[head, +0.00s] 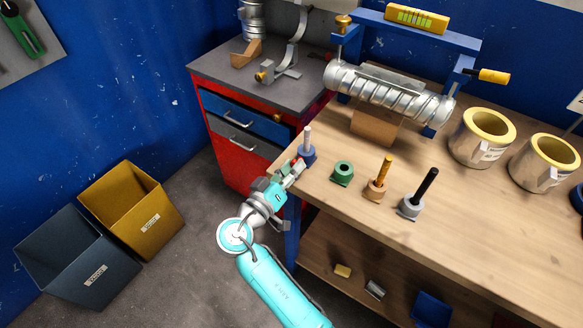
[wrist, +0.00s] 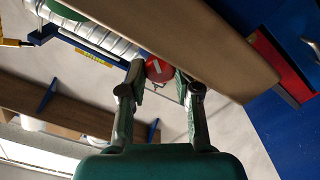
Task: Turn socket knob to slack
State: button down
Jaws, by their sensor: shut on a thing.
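A round red knob (wrist: 159,70) with a white mark shows in the wrist view. My gripper (wrist: 160,77) has one finger on each side of it and is shut on it. In the head view my gripper (head: 295,167) is at the left corner of the wooden bench, beside a blue socket (head: 307,154). A light grey rod (head: 307,137) stands upright in this socket. The knob is mostly hidden by my fingers in the head view. I cannot read a slack mark or the knob's exact setting.
Green (head: 342,173), tan (head: 377,190) and grey (head: 411,206) sockets stand to the right on the bench (head: 330,205). A spiral duct (head: 390,95) sits behind them in a blue frame. A red cabinet (head: 232,165) is close on the left. Two bins stand on the floor.

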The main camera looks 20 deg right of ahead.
jog(key=c, duration=0.8)
grip_release()
